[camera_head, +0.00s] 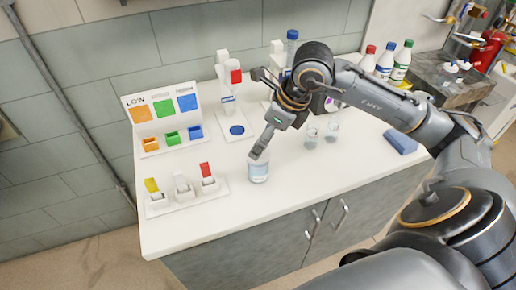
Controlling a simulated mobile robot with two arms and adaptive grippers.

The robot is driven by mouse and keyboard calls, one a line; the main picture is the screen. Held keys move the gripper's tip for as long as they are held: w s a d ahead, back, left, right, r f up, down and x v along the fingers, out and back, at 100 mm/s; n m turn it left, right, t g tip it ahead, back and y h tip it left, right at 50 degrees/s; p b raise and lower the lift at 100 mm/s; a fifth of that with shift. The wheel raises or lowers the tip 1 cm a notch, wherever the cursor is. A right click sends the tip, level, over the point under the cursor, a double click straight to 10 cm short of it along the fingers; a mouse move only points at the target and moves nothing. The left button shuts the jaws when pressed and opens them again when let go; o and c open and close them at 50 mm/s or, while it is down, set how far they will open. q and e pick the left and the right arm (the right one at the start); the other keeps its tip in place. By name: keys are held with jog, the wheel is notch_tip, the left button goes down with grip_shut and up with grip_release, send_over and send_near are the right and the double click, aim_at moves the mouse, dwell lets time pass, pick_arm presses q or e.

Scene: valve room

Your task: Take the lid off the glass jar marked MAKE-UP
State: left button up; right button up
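A small glass jar (258,173) with a pale blue and white band stands upright near the front edge of the white counter. Its marking is too small to read. My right gripper (259,156) points down at the jar's top, and its fingertips reach or overlap the rim. The fingers hide the top, so I cannot tell whether a lid sits there or is gripped. My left gripper is not in view.
A stand of colored cards and bins (165,118) and a rack with yellow, white and red pieces (184,190) are left of the jar. Two clear glasses (312,138) and a blue block (400,142) are to the right. Bottles (384,62) stand behind. The front counter (290,190) is clear.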

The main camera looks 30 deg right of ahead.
aim_at(266, 156)
jog(key=p+x, duration=0.1)
jog(key=x, duration=0.2)
jog(key=shift+w+f, duration=0.15)
jog(key=shift+w, duration=0.1)
jog(key=shift+f, duration=0.2)
jog(key=c, duration=1)
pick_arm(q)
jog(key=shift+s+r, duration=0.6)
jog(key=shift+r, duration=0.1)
pick_arm(e)
jog(key=shift+r, duration=0.1)
